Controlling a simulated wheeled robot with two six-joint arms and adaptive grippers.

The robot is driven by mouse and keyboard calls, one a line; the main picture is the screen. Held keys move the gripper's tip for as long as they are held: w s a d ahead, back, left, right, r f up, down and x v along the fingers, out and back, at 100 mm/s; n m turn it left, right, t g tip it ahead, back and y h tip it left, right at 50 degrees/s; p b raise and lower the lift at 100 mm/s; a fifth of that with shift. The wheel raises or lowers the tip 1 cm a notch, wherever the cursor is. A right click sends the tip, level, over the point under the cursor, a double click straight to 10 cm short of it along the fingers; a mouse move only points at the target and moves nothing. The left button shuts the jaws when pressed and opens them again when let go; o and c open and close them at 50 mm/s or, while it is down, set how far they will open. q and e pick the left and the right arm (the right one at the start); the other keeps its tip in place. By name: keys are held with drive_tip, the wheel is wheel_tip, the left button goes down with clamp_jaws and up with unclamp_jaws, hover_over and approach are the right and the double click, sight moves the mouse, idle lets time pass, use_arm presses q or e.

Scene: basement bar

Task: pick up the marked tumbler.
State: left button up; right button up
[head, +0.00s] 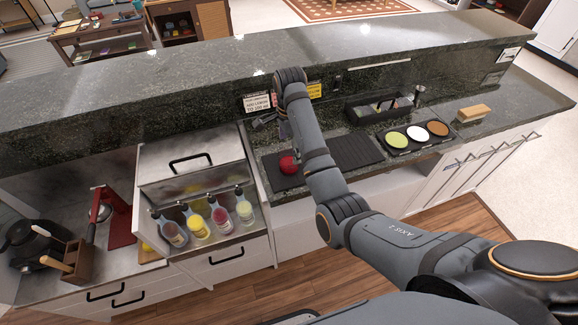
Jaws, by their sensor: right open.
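I cannot make out the marked tumbler for certain. A small greyish shape (285,130) shows beside my right gripper, partly behind my arm, and I cannot tell what it is. My right arm reaches from the lower right across the counter. My right gripper (264,121) is at the back of the counter, just below a white sign, small and partly hidden by its own wrist. It is open. A red round object (289,165) sits on a dark mat (283,182), nearer than the gripper and partly behind my forearm. My left gripper is out of view.
A raised stone ledge (200,68) runs behind the counter. Right of my arm are a ribbed mat (358,151), a black caddy (362,109), a tray of three round dishes (391,151) and a wooden block (474,113). Left are several bottles (197,224) and a red press (118,218).

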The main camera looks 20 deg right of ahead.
sight(289, 157)
drive_tip(key=f, duration=0.1)
drive_tip(key=w+f+b, duration=0.1)
drive_tip(key=f, duration=0.1)
drive_tip(key=shift+f+b, duration=0.25)
drive_tip(key=shift+b, duration=0.05)
drive_tip(key=shift+s, duration=0.1)
wheel_tip(289, 157, down, 2)
drive_tip(key=shift+s+f+b, duration=0.1)
drive_tip(key=shift+b, duration=1.15)
drive_tip(key=shift+w+f+p, duration=0.2)
drive_tip(key=shift+f+p, duration=0.1)
drive_tip(key=shift+f, duration=1)
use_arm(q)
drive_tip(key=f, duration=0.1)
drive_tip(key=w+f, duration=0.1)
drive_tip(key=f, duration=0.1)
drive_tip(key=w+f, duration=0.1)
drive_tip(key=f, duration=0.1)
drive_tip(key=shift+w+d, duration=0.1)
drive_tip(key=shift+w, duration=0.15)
use_arm(e)
drive_tip(key=shift+d+r, duration=0.1)
drive_tip(key=shift+c, duration=0.4)
drive_tip(key=shift+c, duration=1.2)
drive_tip(key=c, duration=0.7)
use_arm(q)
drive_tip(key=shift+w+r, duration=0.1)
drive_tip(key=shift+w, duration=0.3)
use_arm(e)
drive_tip(key=c, duration=0.5)
